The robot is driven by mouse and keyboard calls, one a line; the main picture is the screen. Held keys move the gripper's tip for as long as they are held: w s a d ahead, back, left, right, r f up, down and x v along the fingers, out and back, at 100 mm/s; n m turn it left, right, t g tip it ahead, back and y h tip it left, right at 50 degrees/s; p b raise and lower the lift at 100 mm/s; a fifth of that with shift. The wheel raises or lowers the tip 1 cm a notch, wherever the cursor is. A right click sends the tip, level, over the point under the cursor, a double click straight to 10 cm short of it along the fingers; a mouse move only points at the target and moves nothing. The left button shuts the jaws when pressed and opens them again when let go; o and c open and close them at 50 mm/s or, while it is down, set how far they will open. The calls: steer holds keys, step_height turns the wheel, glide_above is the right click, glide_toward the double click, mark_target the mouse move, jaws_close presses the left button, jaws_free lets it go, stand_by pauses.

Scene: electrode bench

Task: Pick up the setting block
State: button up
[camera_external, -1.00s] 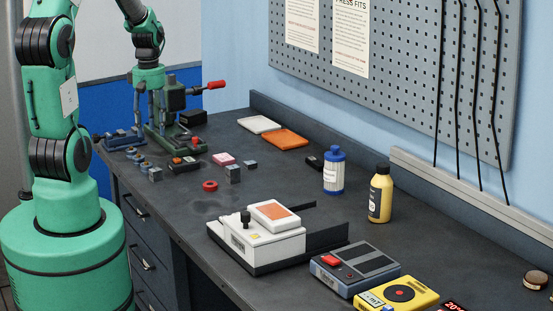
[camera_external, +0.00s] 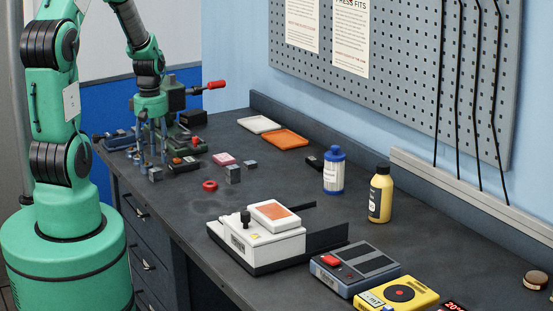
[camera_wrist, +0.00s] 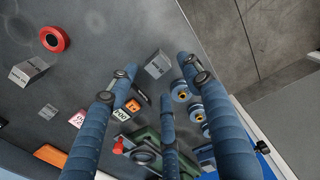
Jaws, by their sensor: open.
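Several grey metal blocks lie on the dark bench; I cannot tell which is the setting block. One small block (camera_external: 155,174) lies near the bench's left edge, just below my gripper (camera_external: 153,158); it shows in the wrist view (camera_wrist: 158,64) between and beyond the fingertips. A taller block (camera_external: 233,174) stands to the right and shows in the wrist view (camera_wrist: 28,71) with marks on its face. A smaller block (camera_external: 250,164) lies behind it. My gripper's blue fingers (camera_wrist: 160,84) point down, open and empty, above the bench.
A red ring (camera_external: 210,185) lies right of the gripper. Blue-and-yellow round parts (camera_wrist: 184,92) lie close to one finger. A green press (camera_external: 185,120) stands behind the gripper.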

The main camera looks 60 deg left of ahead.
mark_target(159, 169)
steer(key=shift+w+f+b, duration=0.2)
steer(key=shift+f+b, duration=0.45)
steer(key=shift+f, duration=1.95)
steer(key=c, duration=1.2)
steer(key=o, duration=1.2)
steer(key=shift+r, duration=0.15)
step_height(159, 169, up, 14)
steer(key=p, duration=0.2)
steer(key=shift+s+f+p, duration=0.2)
steer(key=shift+p, duration=0.15)
